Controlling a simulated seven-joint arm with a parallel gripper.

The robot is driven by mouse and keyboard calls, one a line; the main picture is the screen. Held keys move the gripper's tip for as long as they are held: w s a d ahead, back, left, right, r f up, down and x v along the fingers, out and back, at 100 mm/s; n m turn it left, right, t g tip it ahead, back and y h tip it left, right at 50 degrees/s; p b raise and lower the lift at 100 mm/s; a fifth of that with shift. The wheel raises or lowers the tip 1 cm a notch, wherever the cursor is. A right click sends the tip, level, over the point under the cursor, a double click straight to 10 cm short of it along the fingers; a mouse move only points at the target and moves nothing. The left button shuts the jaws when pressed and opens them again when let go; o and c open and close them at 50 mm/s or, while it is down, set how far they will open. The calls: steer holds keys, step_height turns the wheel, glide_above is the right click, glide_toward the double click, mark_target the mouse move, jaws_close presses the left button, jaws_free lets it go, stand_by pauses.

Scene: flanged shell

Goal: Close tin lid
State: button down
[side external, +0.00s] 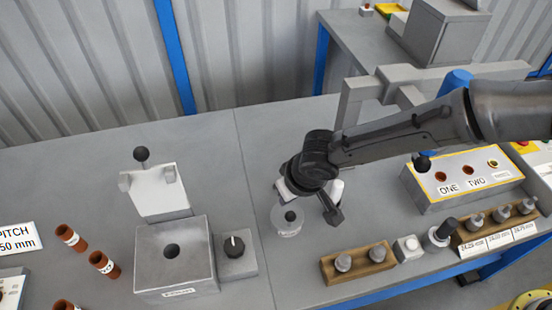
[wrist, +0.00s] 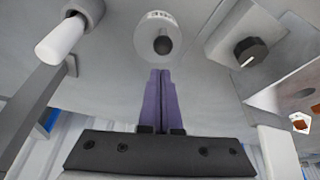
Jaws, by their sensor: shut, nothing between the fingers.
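No part is clearly marked as the tin lid. A small round pale tin-like piece with a dark centre (side external: 288,219) stands on the bench; in the wrist view it shows with lettering on its side (wrist: 160,36). A grey box (side external: 176,262) with a round hole on top stands to its left. Behind the hole, a pale hinged plate (side external: 158,192) with a black ball knob stands raised. My gripper (wrist: 162,73) is shut and empty, its purple fingers together, pointing toward the round piece with a gap in the picture. In the side view its fingertips are hard to make out.
A dial block (side external: 237,253) sits between box and round piece. Wooden racks with metal pegs (side external: 358,263) and a yellow-edged ONE/TWO panel (side external: 463,180) stand right. A grey arch (side external: 352,105) rises behind my arm. Bench behind the round piece is clear.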

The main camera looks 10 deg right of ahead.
steer(key=shift+s+f, duration=0.65)
steer(key=shift+s, duration=0.25)
steer(key=shift+s+d+f, duration=0.15)
steer(key=shift+s+f, duration=0.75)
steer(key=shift+f, duration=0.1)
step_height(320, 180, up, 5)
steer(key=w+a, duration=0.2)
steer(key=w, duration=0.1)
steer(key=s+r, duration=0.2)
steer(key=s, duration=0.7)
steer(key=shift+s+d, duration=0.35)
steer(key=shift+s, duration=0.05)
